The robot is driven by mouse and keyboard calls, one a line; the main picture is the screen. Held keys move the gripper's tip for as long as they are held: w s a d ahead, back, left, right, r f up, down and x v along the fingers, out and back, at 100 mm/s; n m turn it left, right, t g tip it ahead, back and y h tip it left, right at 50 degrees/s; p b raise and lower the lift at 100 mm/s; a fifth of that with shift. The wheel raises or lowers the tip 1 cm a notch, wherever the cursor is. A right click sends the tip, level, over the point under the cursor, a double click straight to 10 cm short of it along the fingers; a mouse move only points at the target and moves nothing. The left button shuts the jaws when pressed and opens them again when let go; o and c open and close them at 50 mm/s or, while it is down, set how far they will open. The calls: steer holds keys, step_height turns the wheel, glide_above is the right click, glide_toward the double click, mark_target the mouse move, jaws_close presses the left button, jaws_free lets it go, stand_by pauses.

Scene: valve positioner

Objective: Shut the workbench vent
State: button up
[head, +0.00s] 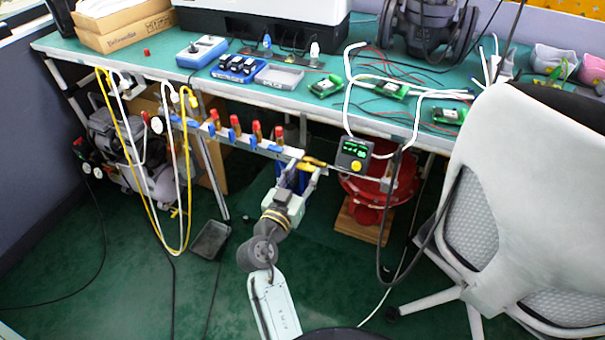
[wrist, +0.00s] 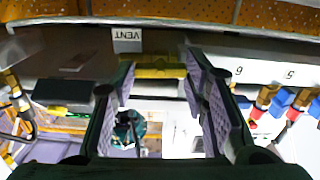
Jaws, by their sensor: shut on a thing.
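The vent valve's yellow handle (wrist: 158,70) lies crosswise between my two fingertips in the wrist view, just below the upside-down VENT label (wrist: 127,34). In the head view the yellow handle (head: 314,162) shows at the right part of the metal rail under the bench's front edge. My gripper (head: 299,172) reaches up to it from below, and its fingers (wrist: 156,78) are shut on the handle. The handle points along the rail. The valve body behind the handle is mostly hidden.
Several red-topped valves (head: 233,127) with blue parts line the rail to the left. A small display box with a yellow knob (head: 354,154) hangs close on the right. A red round valve actuator (head: 365,195) stands behind. A white chair (head: 520,170) blocks the right side.

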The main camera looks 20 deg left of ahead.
steer(key=shift+n, duration=0.3)
steer(key=n, duration=0.3)
steer(key=shift+n, duration=0.4)
steer(key=n+p, duration=0.1)
steer(key=n, duration=0.3)
steer(key=shift+r, duration=0.15)
steer(key=n+p, duration=0.2)
steer(key=n, duration=0.3)
steer(key=shift+n+p, duration=0.9)
steer(key=shift+n, duration=1)
steer(key=o, duration=1.2)
steer(key=shift+c, duration=0.2)
